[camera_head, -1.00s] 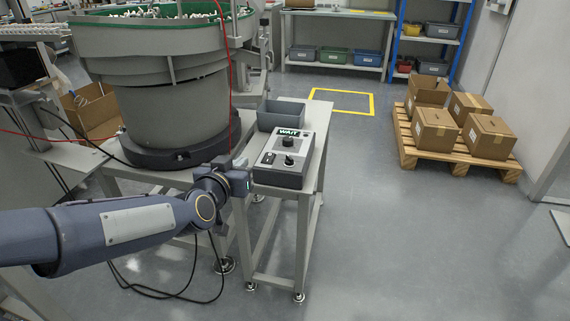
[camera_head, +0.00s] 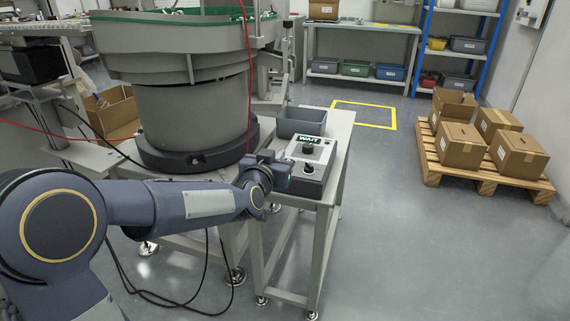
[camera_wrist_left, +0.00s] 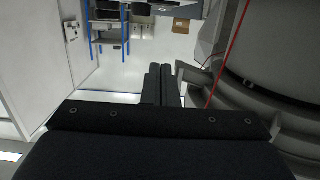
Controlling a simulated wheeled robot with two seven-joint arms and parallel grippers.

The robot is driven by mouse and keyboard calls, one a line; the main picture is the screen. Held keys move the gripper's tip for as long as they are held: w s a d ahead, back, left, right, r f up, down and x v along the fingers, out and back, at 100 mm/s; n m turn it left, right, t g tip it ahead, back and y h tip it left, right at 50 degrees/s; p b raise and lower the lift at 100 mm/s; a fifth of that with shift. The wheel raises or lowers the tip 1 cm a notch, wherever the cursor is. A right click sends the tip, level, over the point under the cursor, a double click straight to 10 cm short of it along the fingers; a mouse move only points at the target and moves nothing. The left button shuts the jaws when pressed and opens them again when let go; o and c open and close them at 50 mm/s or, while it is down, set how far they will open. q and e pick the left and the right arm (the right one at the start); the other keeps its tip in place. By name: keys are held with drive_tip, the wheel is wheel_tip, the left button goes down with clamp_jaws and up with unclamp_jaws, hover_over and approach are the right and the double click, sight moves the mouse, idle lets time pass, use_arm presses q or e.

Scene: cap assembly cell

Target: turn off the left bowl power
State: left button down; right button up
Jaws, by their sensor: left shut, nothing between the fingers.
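The grey bowl feeder (camera_head: 193,108) stands on a metal table at the left. A control box (camera_head: 318,155) with a lit WAIT sign (camera_head: 308,149) and dark knobs (camera_head: 307,169) sits on the narrow stand to its right. My left gripper (camera_head: 283,175) is at the box's near left side and covers that part of its face. A rocker switch there is hidden now. In the left wrist view the fingers (camera_wrist_left: 161,84) are together and empty, with the bowl's grey side to their right. I cannot tell whether the gripper touches the box. My right gripper is not in view.
A grey bin (camera_head: 300,121) stands behind the control box. A red cable (camera_head: 248,70) hangs along the bowl, and black cables loop below. A pallet (camera_head: 480,176) with cardboard boxes is at the right. The floor between is clear.

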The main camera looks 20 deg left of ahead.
use_arm(q)
drive_tip(key=w, duration=0.2)
drive_tip(key=w+f+b, duration=0.1)
drive_tip(key=w, duration=0.2)
drive_tip(key=shift+w, duration=0.35)
wheel_tip(320, 180, down, 3)
drive_tip(key=shift+r+b, duration=0.15)
drive_tip(key=shift+b, duration=0.8)
drive_tip(key=shift+d+f, duration=0.1)
drive_tip(key=shift+f, duration=0.4)
